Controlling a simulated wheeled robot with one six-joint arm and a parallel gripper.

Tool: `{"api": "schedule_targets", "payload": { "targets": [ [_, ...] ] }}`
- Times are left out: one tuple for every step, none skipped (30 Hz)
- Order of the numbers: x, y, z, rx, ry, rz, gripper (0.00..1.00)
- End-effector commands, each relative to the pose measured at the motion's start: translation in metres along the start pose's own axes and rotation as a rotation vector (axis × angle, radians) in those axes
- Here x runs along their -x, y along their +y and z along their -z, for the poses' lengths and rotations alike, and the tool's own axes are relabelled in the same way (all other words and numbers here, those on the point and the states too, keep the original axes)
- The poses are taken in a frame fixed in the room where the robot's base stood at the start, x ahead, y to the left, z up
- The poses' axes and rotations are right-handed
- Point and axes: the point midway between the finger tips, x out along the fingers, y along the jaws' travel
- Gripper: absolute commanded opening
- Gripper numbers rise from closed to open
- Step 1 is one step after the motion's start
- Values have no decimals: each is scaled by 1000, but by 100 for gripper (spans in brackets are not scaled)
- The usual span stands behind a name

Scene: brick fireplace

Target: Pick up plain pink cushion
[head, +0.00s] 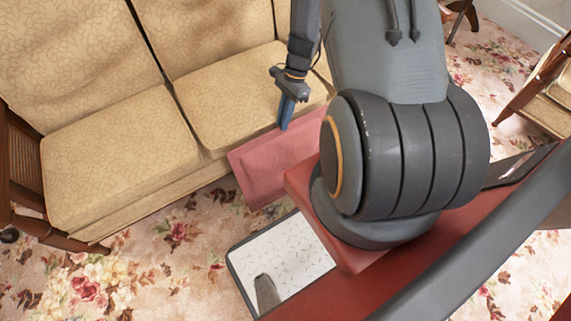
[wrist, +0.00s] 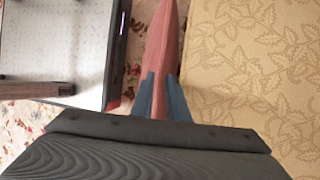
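The plain pink cushion (head: 268,165) stands on edge in front of the beige sofa, beside my base. Its right part is hidden behind my arm in the head view. My gripper (head: 286,122) points down at its top edge. In the wrist view the cushion (wrist: 168,40) shows edge-on as a narrow pink strip. The blue fingers of my gripper (wrist: 161,88) lie one on each side of it, with no clear gap, so the gripper looks shut on it. Whether the cushion's lower edge touches the floor cannot be told.
The beige sofa (head: 120,150) fills the left and back, close beside the cushion; its seat is clear in view. A wooden armchair (head: 545,90) stands at the right. The flowered carpet (head: 150,255) is open at the lower left.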

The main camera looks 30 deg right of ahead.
Motion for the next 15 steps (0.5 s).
{"api": "schedule_targets", "payload": {
  "targets": [
    [-9,0,-1,0,-1,-3,14],
    [-13,0,-1,0,-1,-3,14],
    [-16,0,-1,1,0,-2,14],
    [-18,0,-1,2,1,-1,14],
    [-19,0,0,2,2,0,14],
    [-19,0,0,2,2,0,14],
    [-19,0,0,2,2,0,14],
    [-19,0,0,2,2,0,14],
    [-19,0,0,2,2,0,14],
    [-19,0,0,2,2,0,14],
    [-19,0,0,2,2,0,14],
    [-19,0,0,1,2,0,14],
    [-19,0,0,1,2,0,14],
    [-19,0,0,1,2,0,14],
    [-19,0,0,1,2,0,14]
  ]
}}
